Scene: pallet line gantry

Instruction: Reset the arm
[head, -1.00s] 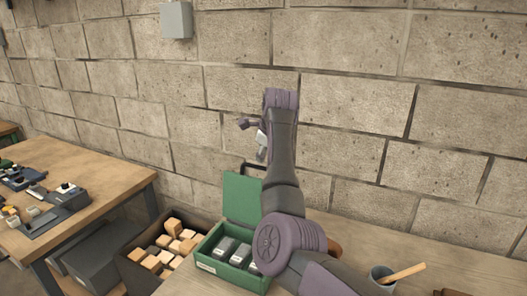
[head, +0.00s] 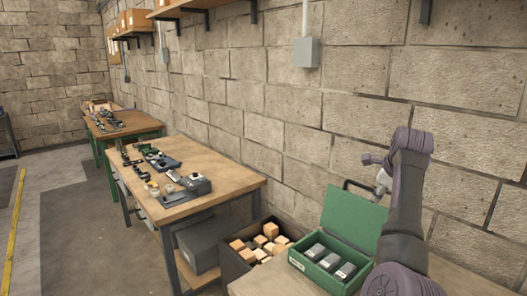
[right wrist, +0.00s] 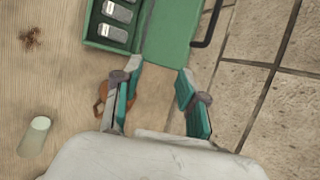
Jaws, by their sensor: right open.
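My right arm rises at the right of the head view, bent over at the top. Its gripper (head: 382,178) shows small there, in front of the block wall and above the green case. In the right wrist view the right gripper (right wrist: 155,82) has its two teal-lined fingers spread apart, with nothing between them. Below it lie the wooden bench top and the open lid of the green case (right wrist: 168,35). My left gripper is in neither view.
The open green case (head: 329,283) holds several grey blocks on the near bench (head: 245,287). A dark crate (head: 232,265) of wooden blocks stands left of it. Another workbench (head: 215,165) carries fixtures. The floor (head: 75,220) at left is clear.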

